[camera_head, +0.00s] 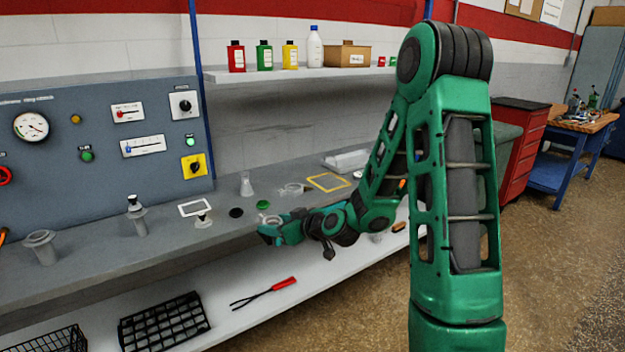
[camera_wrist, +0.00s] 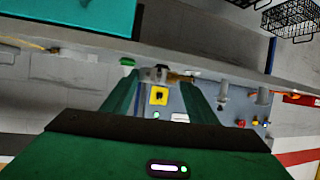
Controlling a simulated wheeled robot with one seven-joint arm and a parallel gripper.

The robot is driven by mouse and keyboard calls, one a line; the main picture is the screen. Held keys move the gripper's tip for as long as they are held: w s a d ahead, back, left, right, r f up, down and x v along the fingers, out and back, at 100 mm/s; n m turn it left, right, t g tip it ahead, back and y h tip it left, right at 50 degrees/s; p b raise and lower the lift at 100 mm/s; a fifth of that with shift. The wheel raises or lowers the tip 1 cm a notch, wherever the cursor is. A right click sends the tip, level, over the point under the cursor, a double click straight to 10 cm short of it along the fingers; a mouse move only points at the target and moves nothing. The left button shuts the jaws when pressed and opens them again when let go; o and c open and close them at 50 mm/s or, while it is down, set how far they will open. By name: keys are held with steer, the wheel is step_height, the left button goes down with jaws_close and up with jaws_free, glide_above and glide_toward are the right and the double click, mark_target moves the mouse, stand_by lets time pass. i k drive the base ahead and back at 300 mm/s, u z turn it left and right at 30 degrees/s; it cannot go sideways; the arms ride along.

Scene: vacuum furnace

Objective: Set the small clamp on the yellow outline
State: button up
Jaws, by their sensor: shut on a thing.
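My gripper (camera_head: 270,230) is in the head view, low over the front part of the grey bench, pointing left. It is shut on a small light metal piece that looks like the small clamp (camera_head: 271,219), partly hidden by the fingers. In the wrist view, the small clamp (camera_wrist: 166,75) shows as a dark and tan piece between the far ends of the two green fingers (camera_wrist: 165,90). The yellow outline (camera_head: 326,191) lies flat on the bench, right of and behind my gripper, and looks empty. Another ring-like metal clamp (camera_head: 292,188) lies left of the outline.
A glass flask (camera_head: 246,186), green disc (camera_head: 263,205), black disc (camera_head: 236,212) and white outline (camera_head: 195,209) are near my gripper. A clear tray (camera_head: 345,161) lies behind the yellow outline. The control panel (camera_head: 95,150) stands left. Baskets and red-handled tongs (camera_head: 265,292) lie on the lower shelf.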

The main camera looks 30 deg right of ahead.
mark_target(327, 181)
steer(key=i, duration=1.3)
steer(key=z, duration=0.05)
